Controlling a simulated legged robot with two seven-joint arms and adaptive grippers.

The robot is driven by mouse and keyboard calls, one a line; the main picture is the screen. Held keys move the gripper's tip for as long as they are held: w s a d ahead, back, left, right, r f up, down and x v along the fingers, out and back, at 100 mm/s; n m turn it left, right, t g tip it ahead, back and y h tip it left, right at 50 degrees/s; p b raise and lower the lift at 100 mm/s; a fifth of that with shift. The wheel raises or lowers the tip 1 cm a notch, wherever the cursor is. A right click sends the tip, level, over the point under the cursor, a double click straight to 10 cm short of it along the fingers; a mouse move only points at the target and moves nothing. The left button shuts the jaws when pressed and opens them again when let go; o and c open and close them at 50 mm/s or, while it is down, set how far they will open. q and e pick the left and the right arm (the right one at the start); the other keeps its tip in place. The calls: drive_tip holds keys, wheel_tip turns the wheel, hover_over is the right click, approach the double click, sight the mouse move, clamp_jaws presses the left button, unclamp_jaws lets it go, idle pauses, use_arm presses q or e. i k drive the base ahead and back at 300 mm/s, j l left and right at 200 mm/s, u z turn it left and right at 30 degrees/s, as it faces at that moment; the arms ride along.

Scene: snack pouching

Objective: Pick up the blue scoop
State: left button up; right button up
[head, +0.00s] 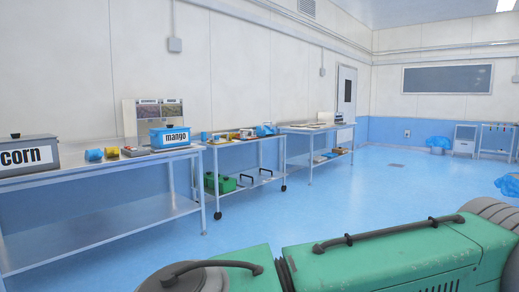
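A small blue item (94,155) lies on the near metal table (60,178) at the left, between the grey corn container and the blue mango container. It may be the blue scoop, but it is too small to be sure. A yellow item (111,153) lies right beside it. Other small blue items show on the second table, one at its left end (205,136) and a larger one (265,130) toward its right end. Neither of my grippers is in view.
The corn container (28,155) and mango container (170,137) stand on the near table. A second table (240,143) and a third (300,128) follow along the wall. A green box (220,183) sits under the second. Blue floor (310,215) lies clear before them.

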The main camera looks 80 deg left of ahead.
sight(93, 155)
drive_tip(key=u, duration=3.8)
drive_tip(key=z, duration=2.75)
drive_tip(key=u, duration=2.25)
